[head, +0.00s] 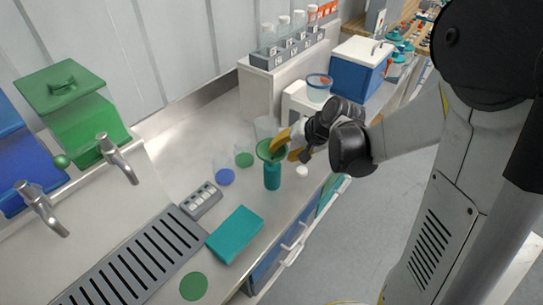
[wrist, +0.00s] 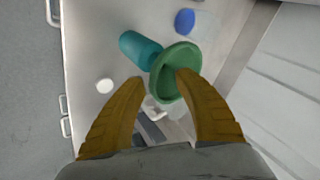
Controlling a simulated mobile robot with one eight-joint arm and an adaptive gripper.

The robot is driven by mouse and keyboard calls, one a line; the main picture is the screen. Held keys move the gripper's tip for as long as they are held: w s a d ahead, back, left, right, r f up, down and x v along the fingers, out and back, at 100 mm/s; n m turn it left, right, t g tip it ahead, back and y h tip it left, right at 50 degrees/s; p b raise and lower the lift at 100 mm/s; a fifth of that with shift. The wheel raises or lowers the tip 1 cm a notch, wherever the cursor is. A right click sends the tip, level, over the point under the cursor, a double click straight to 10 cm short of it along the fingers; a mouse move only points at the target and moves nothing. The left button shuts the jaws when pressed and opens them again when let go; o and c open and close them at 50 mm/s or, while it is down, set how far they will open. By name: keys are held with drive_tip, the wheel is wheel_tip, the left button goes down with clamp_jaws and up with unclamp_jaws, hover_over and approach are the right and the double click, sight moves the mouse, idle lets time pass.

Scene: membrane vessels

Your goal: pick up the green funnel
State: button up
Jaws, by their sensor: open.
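The green funnel (head: 268,151) sits mouth up on top of a teal bottle (head: 272,176) on the counter. In the wrist view the funnel (wrist: 170,82) shows its round green rim, with the teal bottle (wrist: 138,47) beyond it. My gripper (head: 288,148) is open, with its two yellow-brown fingers at the funnel's right side in the head view. In the wrist view the fingers of my gripper (wrist: 160,78) lie near the rim, and the right fingertip overlaps it. I cannot tell whether they touch it. Nothing is held.
A clear vessel (head: 265,127) stands behind the funnel. A teal box (head: 235,234) and a slotted drain (head: 137,262) are in front.

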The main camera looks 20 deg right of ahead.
sight(280, 154)
drive_tip(key=x, duration=0.2)
drive_tip(key=shift+w+a+f, duration=0.1)
drive_tip(key=shift+w+f, duration=0.05)
drive_tip(key=shift+f, duration=0.1)
clamp_jaws()
drive_tip(key=shift+r, duration=0.1)
drive_tip(key=shift+r, duration=0.45)
wheel_tip(280, 154, up, 4)
drive_tip(key=p, duration=0.3)
drive_tip(key=s+d+r+p, duration=0.4)
drive_tip(key=s+d+r, duration=0.2)
drive_tip(key=d, duration=0.4)
drive_tip(key=shift+p, duration=0.3)
